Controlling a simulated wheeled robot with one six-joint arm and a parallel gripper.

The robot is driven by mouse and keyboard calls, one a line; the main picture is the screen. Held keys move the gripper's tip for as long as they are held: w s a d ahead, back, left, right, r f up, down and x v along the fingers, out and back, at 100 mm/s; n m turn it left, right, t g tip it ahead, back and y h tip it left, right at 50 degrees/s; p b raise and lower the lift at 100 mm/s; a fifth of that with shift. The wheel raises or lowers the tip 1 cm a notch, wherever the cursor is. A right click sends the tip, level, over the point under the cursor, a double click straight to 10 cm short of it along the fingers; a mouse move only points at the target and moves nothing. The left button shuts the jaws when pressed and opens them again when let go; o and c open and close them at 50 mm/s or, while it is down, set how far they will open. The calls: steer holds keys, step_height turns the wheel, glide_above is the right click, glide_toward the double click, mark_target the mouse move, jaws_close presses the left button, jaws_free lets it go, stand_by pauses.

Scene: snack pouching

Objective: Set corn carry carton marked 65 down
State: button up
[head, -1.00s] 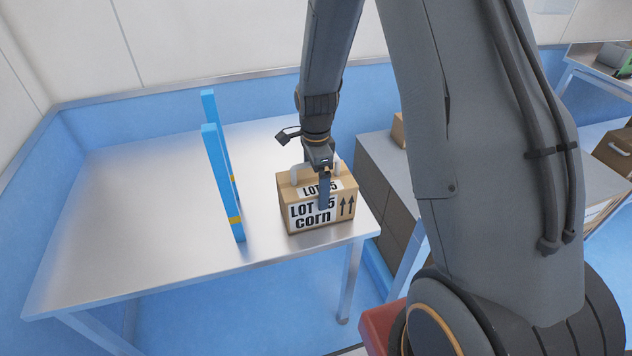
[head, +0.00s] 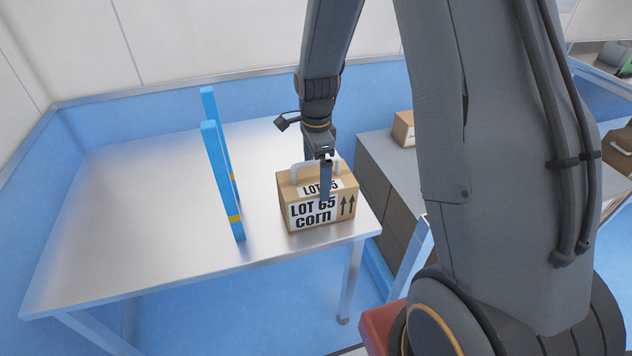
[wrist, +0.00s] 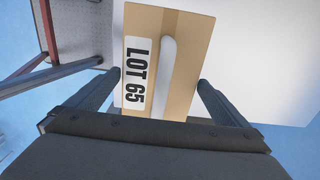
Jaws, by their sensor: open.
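The corn carry carton marked 65 (head: 308,214) stands upright on the right part of the metal table (head: 130,225), near its right edge. It is brown with a white "LOT 65 corn" label and a white handle on top. My gripper (head: 326,180) is over the carton, with one finger in front of its top and label. In the wrist view the carton (wrist: 183,85) lies between my spread fingers, and its white handle (wrist: 164,78) runs between them. The gripper is open around the handle and does not clamp it.
Two blue upright posts (head: 222,185) with yellow bands stand on the table left of the carton. The table's left part is bare. A grey cabinet (head: 385,165) with a small brown box (head: 404,128) stands to the right. A blue wall runs behind.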

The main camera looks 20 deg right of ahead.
step_height(320, 180, up, 8)
steer(key=shift+r+b, duration=0.1)
steer(key=shift+b, duration=0.8)
steer(key=shift+r, duration=0.2)
steer(key=shift+s+r+n, duration=0.1)
steer(key=shift+s+n, duration=0.15)
steer(key=shift+n, duration=0.05)
steer(key=s+f+n+t, duration=0.1)
steer(key=s+n, duration=1.5)
steer(key=n, duration=0.1)
steer(key=shift+s+f, duration=0.15)
steer(key=shift+s, duration=0.25)
